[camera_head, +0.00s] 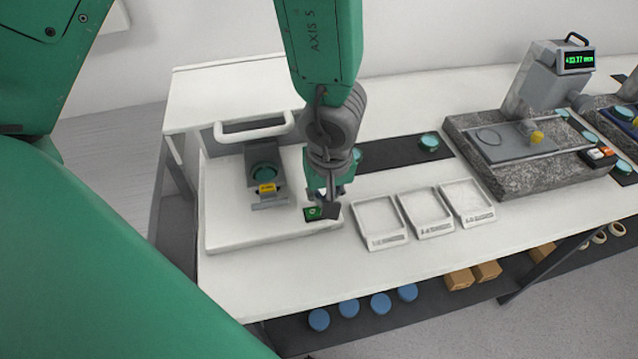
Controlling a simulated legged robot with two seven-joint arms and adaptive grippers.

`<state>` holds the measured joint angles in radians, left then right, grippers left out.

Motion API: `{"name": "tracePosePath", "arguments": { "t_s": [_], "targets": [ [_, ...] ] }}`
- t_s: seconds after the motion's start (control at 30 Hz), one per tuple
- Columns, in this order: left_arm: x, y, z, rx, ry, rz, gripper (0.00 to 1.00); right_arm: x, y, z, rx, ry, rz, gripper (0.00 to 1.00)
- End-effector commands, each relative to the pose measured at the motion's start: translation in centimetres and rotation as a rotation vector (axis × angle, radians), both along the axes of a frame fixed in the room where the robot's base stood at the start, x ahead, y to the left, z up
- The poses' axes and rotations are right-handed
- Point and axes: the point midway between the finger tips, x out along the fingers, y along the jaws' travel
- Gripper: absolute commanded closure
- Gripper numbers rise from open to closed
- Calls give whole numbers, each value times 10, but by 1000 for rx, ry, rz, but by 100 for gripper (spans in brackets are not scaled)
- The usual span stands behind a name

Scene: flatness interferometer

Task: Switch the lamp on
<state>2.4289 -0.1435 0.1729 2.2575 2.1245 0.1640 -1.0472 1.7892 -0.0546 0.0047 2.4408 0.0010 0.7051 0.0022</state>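The interferometer (225,235) is a white flat base with a pale handle at its back and a grey block holding a teal round part (264,172) and a yellow label. A small green switch with a pale mark (313,214) shows at its front right corner, with a dark piece beside it. I take this to be the lamp switch. My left gripper (325,200) points down right over this corner, at or just above the switch. Its fingers overlap the switch area, so contact and finger spacing are unclear. My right gripper is not in view.
Three white trays (381,242) lie right of the interferometer. Behind them is a dark mat (390,153) with teal discs. A granite plate (560,160) with a gauge and green display stands at the right. Blue discs (349,308) and brown boxes (487,271) lie on the lower shelf.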

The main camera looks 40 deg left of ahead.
Motion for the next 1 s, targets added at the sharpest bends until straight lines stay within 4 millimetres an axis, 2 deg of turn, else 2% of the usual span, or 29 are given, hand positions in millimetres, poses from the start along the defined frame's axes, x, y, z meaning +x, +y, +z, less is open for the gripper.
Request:
{"name": "tracePosePath", "arguments": {
  "t_s": [1.0],
  "targets": [
    [0, 0, -16, 1, 1, 0, 100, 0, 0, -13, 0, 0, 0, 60]
  ]
}}
